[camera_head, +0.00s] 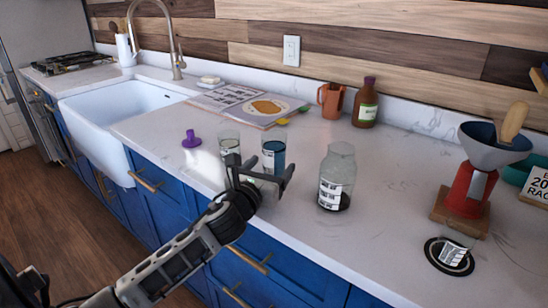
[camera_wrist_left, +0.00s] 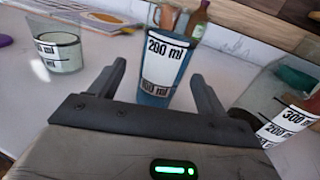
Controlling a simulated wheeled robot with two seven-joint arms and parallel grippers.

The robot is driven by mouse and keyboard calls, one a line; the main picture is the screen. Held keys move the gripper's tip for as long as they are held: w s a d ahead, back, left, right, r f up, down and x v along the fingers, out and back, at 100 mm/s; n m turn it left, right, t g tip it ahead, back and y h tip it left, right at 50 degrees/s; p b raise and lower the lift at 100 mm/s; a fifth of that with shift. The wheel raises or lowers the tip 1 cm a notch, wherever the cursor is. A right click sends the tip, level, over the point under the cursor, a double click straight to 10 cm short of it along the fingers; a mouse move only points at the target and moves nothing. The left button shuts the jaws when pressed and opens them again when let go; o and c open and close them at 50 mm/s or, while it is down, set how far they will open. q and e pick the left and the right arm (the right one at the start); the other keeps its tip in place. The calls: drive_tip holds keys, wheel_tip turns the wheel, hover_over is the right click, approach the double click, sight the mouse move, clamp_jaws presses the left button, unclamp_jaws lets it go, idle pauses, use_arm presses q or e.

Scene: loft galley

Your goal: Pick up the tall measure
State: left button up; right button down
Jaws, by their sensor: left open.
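A tall clear measure (camera_head: 273,154) with blue contents and a white band stands upright on the counter. In the left wrist view the measure (camera_wrist_left: 165,62) reads 200 ml near the top, and the gripper hides its base. My left gripper (camera_head: 262,170) is open in front of it. In the left wrist view its fingers (camera_wrist_left: 160,82) point towards the measure, one on either side in the picture. I cannot tell whether they touch it. My right gripper is not in view.
A shorter measure (camera_head: 229,143) with pale contents stands left, and a large jar (camera_head: 338,175) stands right. A purple object (camera_head: 191,139) lies further left. Behind are an open book (camera_head: 228,98), an orange mug (camera_head: 331,101) and a brown bottle (camera_head: 366,106).

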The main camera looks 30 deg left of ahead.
sight(279, 135)
use_arm(q)
drive_tip(key=w, duration=0.4)
drive_tip(key=shift+w+a, duration=0.15)
drive_tip(key=shift+a, duration=0.15)
drive_tip(key=shift+f, duration=0.1)
drive_tip(key=c, duration=1.2)
drive_tip(key=shift+c, duration=0.2)
drive_tip(key=shift+r+p, duration=0.3)
drive_tip(key=shift+r, duration=1.05)
drive_tip(key=s+d+r, duration=0.1)
drive_tip(key=r, duration=0.1)
drive_tip(key=s+d+r+p, duration=0.1)
drive_tip(key=r, duration=0.1)
drive_tip(key=s+r, duration=0.1)
drive_tip(key=r, duration=0.1)
drive_tip(key=shift+s+d+r, duration=0.1)
drive_tip(key=shift+s+d, duration=0.25)
drive_tip(key=shift+d, duration=0.05)
drive_tip(key=s+d+r, duration=0.4)
drive_tip(key=s+d, duration=0.1)
drive_tip(key=s, duration=0.2)
drive_tip(key=shift+s+d+p, duration=0.2)
drive_tip(key=shift+d+p, duration=0.1)
